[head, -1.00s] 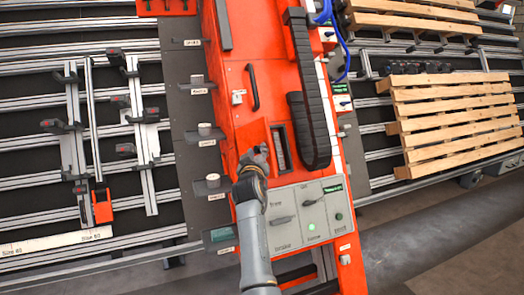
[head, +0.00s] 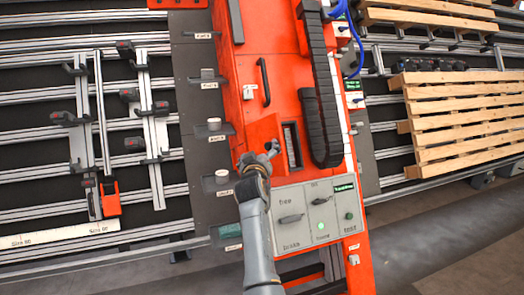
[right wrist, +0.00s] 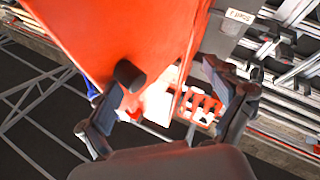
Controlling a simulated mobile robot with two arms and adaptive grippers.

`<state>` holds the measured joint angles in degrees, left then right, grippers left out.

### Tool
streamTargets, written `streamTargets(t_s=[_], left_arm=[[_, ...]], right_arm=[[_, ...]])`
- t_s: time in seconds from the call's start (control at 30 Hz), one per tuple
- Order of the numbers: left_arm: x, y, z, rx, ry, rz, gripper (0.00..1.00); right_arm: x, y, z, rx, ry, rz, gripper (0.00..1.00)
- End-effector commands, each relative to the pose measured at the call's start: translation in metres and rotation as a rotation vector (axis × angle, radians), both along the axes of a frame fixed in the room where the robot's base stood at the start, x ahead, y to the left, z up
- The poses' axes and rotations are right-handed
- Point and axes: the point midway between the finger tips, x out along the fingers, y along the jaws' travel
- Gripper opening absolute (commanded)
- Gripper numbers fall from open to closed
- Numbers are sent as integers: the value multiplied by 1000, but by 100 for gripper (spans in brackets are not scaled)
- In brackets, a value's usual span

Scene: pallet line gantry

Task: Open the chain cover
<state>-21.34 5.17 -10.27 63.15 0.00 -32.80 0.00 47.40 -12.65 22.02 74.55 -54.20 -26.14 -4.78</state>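The orange machine panel (head: 274,50) carries a black bar handle (head: 264,82); I cannot tell for sure which part is the chain cover. Below the handle, a raised orange box (head: 262,132) sits beside a framed slot (head: 291,146) with a grey strip inside. My right gripper (head: 262,158) is in front of this box, left of the slot. In the right wrist view its fingers (right wrist: 165,88) are spread with nothing held. A dark rounded knob or handle end (right wrist: 130,76) shows near the left finger against orange; contact cannot be told. My left gripper is not in view.
A grey switch panel (head: 305,215) with knobs and a green light lies just below the gripper. A black cable chain (head: 320,110) runs down the right side. Rails with grey clamps (head: 150,105) are at left, a wooden pallet (head: 460,120) at right.

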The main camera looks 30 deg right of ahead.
Motion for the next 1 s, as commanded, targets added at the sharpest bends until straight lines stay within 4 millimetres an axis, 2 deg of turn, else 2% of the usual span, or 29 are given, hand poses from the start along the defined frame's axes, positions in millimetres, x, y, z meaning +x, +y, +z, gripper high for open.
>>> streamTargets(t_s=[0.67, 0.83, 1.0], left_arm=[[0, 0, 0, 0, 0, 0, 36], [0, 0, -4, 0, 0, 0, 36], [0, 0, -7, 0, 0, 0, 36]], right_arm=[[1, 2, -1, 0, 1, 4, 55], [-2, 10, -5, 2, 3, 6, 48], [-8, 19, -11, 5, 7, 4, 48]])
